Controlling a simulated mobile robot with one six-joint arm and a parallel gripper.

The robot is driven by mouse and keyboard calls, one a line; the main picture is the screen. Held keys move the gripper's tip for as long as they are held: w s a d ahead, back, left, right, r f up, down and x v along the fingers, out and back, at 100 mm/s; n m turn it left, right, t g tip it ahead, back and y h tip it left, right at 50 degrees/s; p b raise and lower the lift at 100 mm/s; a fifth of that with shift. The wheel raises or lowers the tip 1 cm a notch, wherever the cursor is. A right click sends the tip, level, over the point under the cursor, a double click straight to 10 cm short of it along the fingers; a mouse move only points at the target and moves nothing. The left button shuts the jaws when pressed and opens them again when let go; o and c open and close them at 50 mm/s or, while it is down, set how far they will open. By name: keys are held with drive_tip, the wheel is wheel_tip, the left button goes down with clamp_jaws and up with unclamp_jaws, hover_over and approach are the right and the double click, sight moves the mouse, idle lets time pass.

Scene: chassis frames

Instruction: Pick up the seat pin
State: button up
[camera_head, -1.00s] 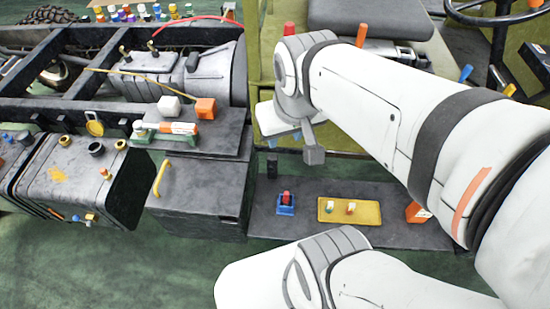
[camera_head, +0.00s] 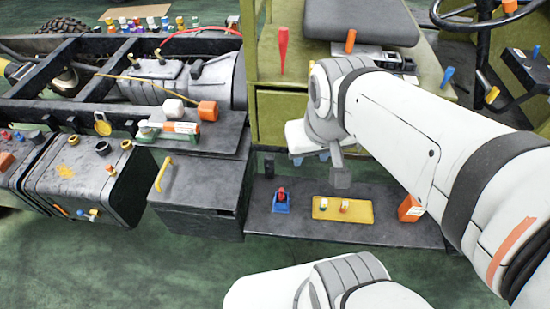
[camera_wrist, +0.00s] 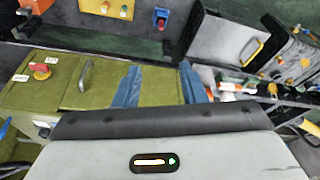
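I cannot tell for sure which part is the seat pin. Upright pin-like parts stand around the dark seat (camera_head: 362,22): a tall red one (camera_head: 283,48) at its left, an orange one (camera_head: 350,41) in front of it, and a blue one (camera_head: 447,76) to its right. My gripper (camera_head: 311,158) hangs in front of the olive seat box, below and apart from these parts. In the wrist view its two blue fingers (camera_wrist: 160,85) stand wide apart with nothing between them, over the olive panel (camera_wrist: 95,82). No seat pin shows clearly there.
A low dark shelf bears a yellow tray (camera_head: 318,210), a blue-and-red part (camera_head: 281,202) and an orange box (camera_head: 409,208). A grey toolbox (camera_head: 200,188) stands left of it. A red-and-yellow knob (camera_wrist: 40,71) shows in the wrist view. My arm covers the right side.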

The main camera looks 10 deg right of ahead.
sight(282, 190)
drive_tip(key=shift+o, duration=0.3)
drive_tip(key=w+f+m+b, duration=0.1)
drive_tip(key=w+f+b, duration=0.5)
drive_tip(key=f+b, duration=0.4)
drive_tip(key=w+f+m+b, duration=0.1)
drive_tip(key=w+f+b, duration=0.6)
drive_tip(key=f+b, duration=0.4)
drive_tip(key=w+f+m+h+b, duration=0.1)
drive_tip(key=w+f+b, duration=0.6)
drive_tip(key=f, duration=1.3)
drive_tip(key=b, duration=0.3)
drive_tip(key=shift+w+d+f+m+g, duration=0.15)
drive_tip(key=shift+w+f+m+g, duration=0.1)
drive_tip(key=shift+m+g, duration=0.05)
drive_tip(key=shift+b+x, duration=0.5)
drive_tip(key=shift+x, duration=0.75)
drive_tip(key=b+x, duration=0.1)
drive_tip(key=x, duration=0.4)
drive_tip(key=shift+s+a+f+b, duration=0.1)
drive_tip(key=shift+a+f+b, duration=0.15)
drive_tip(key=shift+a+b, duration=0.15)
drive_tip(key=shift+r, duration=0.1)
clamp_jaws()
